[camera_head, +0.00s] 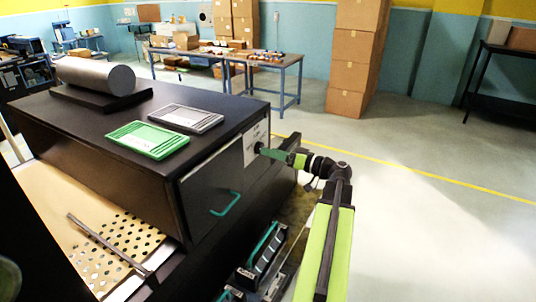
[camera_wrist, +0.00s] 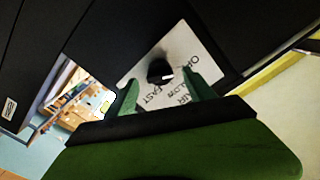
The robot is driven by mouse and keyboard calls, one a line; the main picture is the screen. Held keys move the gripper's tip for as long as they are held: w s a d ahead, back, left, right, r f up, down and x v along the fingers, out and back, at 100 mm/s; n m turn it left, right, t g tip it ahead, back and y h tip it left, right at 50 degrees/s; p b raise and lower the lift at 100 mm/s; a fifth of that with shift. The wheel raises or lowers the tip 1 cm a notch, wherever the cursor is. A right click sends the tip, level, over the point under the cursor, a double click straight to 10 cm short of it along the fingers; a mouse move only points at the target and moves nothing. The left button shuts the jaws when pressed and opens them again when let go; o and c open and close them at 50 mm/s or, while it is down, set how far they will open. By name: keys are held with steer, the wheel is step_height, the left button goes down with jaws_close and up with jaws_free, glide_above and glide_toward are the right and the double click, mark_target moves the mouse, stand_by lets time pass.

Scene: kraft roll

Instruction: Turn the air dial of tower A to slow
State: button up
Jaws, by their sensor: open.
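The air dial (camera_wrist: 159,71) is a black round knob with a white mark, on a white label plate (camera_wrist: 143,68) in the wrist view. The plate reads OFF, FAST and AIR, with a blurred word between that looks like SLOW. The mark points right and slightly down in the wrist view, roughly toward that blurred word. In the head view the plate (camera_head: 252,138) is on the end of a dark cabinet (camera_head: 205,185). My gripper (camera_wrist: 163,72) is open, its green fingers either side of the dial. Contact cannot be told. No tower letter is readable.
The cabinet top holds a green tray (camera_head: 149,139), a grey tray (camera_head: 186,117) and a grey roll (camera_head: 105,76). A teal handle (camera_head: 225,205) sticks out left of the dial. Stacked boxes (camera_head: 355,55) stand behind. The floor at right is clear.

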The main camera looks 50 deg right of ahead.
steer(key=shift+w+a, duration=0.15)
steer(key=shift+w, duration=0.5)
